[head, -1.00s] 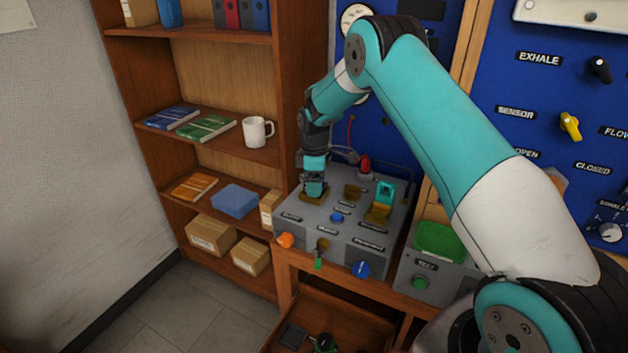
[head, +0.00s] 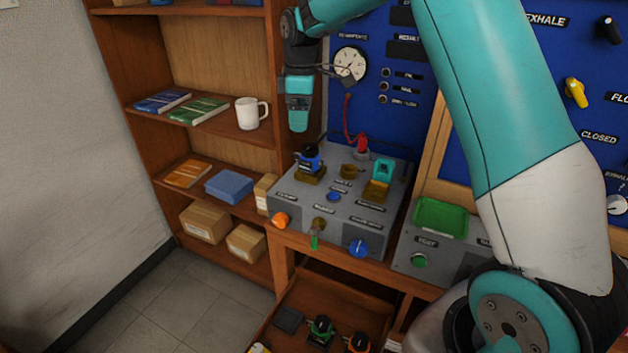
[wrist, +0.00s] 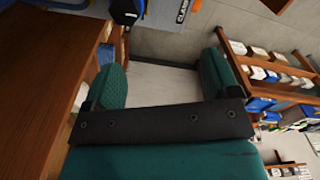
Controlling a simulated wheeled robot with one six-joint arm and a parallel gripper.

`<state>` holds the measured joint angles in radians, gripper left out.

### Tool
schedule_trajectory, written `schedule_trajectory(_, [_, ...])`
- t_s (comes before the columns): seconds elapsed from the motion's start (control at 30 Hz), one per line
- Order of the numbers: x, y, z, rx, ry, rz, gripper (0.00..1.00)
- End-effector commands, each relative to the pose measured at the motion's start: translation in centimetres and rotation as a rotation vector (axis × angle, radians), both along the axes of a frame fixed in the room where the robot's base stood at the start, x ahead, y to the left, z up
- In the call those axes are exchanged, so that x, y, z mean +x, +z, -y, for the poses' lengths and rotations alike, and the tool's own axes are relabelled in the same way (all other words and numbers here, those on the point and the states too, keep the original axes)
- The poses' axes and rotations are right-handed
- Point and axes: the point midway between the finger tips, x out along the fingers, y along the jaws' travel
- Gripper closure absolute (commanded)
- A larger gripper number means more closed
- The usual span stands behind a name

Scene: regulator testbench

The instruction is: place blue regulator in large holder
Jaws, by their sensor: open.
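The blue regulator (head: 308,157), blue and black, stands in the large brass holder (head: 309,176) at the left of the grey testbench box (head: 340,205). It looks upright. My gripper (head: 298,122) is raised above the regulator and a little to its left, apart from it. In the wrist view my gripper's two teal fingers (wrist: 166,75) are spread with nothing between them. Part of the regulator (wrist: 126,10) shows at that view's top edge.
A smaller brass holder (head: 349,171) and a teal clamp (head: 383,169) on a brass base stand to the right on the box. A red part with a hose (head: 361,146) stands behind. The shelf (head: 285,110) is close behind my gripper. An open drawer (head: 345,303) below holds other regulators.

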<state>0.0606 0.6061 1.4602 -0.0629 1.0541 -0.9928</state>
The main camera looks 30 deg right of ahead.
Motion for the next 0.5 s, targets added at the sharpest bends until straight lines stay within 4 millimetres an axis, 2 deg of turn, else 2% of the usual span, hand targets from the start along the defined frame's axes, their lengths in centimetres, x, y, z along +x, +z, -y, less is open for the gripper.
schedule_trajectory(0.03, [-2.3, 1.8, -2.3, 0.019, -0.013, 0.013, 0.18])
schedule_trajectory(0.07, [-3.9, 2.5, -3.6, 0.033, -0.031, 0.018, 0.18])
schedule_trajectory(0.1, [-6.3, 3.5, -5.5, 0.058, -0.057, 0.024, 0.18])
schedule_trajectory(0.17, [-10.4, 4.7, -8.2, 0.098, -0.097, 0.027, 0.18])
schedule_trajectory(0.23, [-15.5, 5.5, -10.9, 0.150, -0.148, 0.022, 0.18])
schedule_trajectory(0.3, [-20.6, 5.9, -13.0, 0.199, -0.198, 0.005, 0.18])
schedule_trajectory(0.4, [-27.0, 5.6, -15.0, 0.261, -0.264, -0.026, 0.18])
schedule_trajectory(0.5, [-31.7, 5.1, -16.0, 0.304, -0.313, -0.061, 0.18])
